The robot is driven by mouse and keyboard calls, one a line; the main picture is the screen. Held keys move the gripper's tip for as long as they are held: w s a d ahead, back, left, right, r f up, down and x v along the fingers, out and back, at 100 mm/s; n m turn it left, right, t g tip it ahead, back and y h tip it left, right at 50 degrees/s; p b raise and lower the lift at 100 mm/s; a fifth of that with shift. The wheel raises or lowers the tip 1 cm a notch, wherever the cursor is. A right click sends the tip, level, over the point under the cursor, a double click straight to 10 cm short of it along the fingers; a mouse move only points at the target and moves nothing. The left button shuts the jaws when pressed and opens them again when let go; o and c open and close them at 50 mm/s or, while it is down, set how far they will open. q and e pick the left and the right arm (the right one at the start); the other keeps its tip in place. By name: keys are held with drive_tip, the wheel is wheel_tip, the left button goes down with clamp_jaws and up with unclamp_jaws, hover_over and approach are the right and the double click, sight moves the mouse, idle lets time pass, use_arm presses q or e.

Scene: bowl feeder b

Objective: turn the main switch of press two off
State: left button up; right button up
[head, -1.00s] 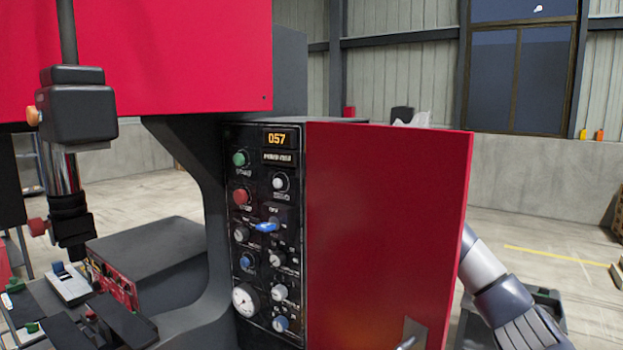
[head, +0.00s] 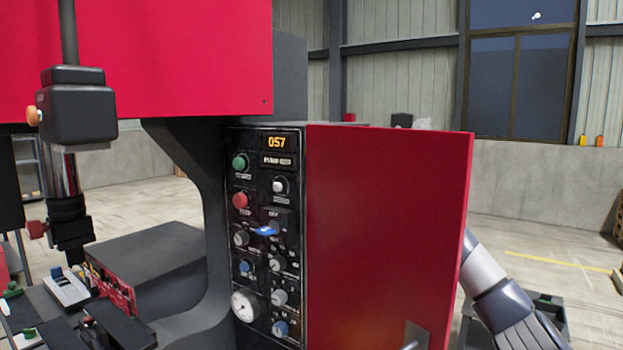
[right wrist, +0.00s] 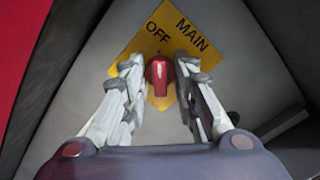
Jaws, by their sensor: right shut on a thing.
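The main switch is a red knob (right wrist: 158,88) with a white mark, on a yellow plate (right wrist: 184,40) lettered "OFF" and "MAIN" in the right wrist view. The white mark is at the knob's upper part, on the side of "OFF". My right gripper (right wrist: 160,73) has one finger on each side of the knob and is shut on it. In the head view the red panel (head: 385,230) hides this gripper and the switch; only my right arm shows behind its right edge. My left gripper is in neither view.
A black control panel (head: 252,255) with buttons, knobs, a blue key-like handle (head: 266,230), a gauge and a display reading "057" stands left of the red panel. A dark machine bed and small parts lie at the lower left. Open floor (head: 550,240) shows at the right.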

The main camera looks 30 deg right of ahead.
drive_tip(key=o, duration=0.7)
drive_tip(key=shift+s, duration=0.1)
drive_tip(key=v, duration=1.1)
drive_tip(key=shift+s+d, duration=0.15)
drive_tip(key=shift+s, duration=0.2)
